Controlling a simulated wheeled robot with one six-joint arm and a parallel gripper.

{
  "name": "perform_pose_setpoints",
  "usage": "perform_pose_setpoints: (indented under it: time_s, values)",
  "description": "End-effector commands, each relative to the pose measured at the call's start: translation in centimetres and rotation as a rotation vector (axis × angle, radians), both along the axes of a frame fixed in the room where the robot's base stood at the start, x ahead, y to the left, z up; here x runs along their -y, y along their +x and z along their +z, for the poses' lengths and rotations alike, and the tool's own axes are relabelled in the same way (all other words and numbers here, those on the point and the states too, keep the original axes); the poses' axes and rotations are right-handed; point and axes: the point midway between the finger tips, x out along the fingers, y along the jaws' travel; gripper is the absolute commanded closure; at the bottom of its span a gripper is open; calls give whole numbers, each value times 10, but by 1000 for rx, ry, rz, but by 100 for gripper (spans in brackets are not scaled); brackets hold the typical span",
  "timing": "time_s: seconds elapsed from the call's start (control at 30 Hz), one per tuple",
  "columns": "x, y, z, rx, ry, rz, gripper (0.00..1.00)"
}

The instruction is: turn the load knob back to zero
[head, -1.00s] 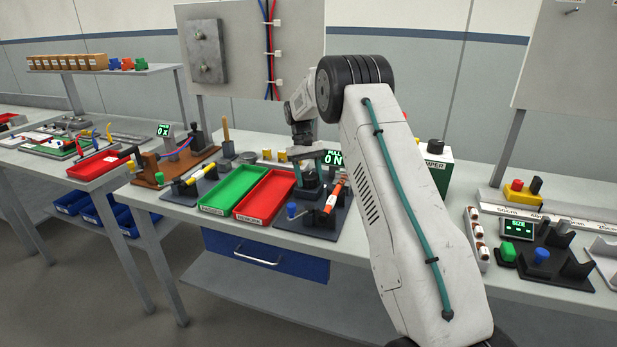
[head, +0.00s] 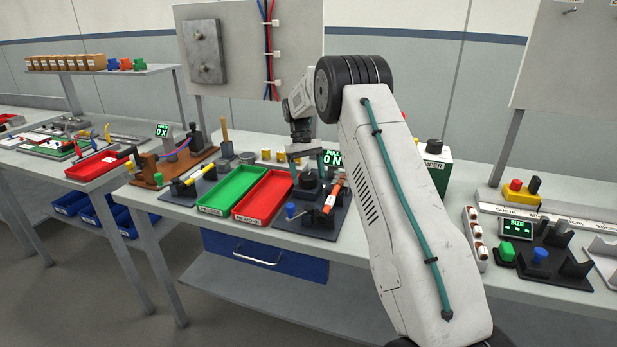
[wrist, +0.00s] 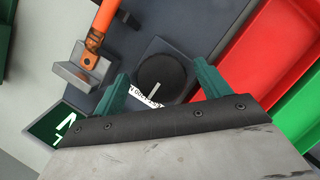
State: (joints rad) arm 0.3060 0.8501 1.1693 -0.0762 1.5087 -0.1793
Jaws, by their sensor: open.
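The load knob (wrist: 161,72) is a round black knob with a white pointer line, on a dark square base in the wrist view. A white printed scale label (wrist: 146,97) lies beside it, partly hidden. The knob also shows as a dark shape in the head view (head: 308,180). My gripper (wrist: 162,70) is open, its two green fingers apart on either side of the knob in the picture. In the head view my gripper (head: 307,160) hangs just above the knob, holding nothing. A display (head: 333,158) marked PULL reads 0 N.
An orange tool or part (wrist: 100,25) sits in a grey holder close beside the knob. The red tray (head: 263,198) and green tray (head: 230,190) lie to the left.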

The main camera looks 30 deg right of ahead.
Motion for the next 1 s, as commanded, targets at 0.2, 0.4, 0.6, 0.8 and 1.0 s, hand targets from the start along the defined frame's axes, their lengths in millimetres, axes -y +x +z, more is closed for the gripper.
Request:
perform_pose_setpoints:
  time_s: [0.2, 0.4, 0.6, 0.8, 1.0]
  values:
    - [2, 15, 35, 3, -1, 0, 24]
    - [3, 24, 58, 1, 0, 0, 24]
    - [3, 25, 64, -1, 0, 0, 24]
    - [3, 25, 64, -1, 0, 0, 24]
    - [3, 25, 64, -1, 0, 0, 24]
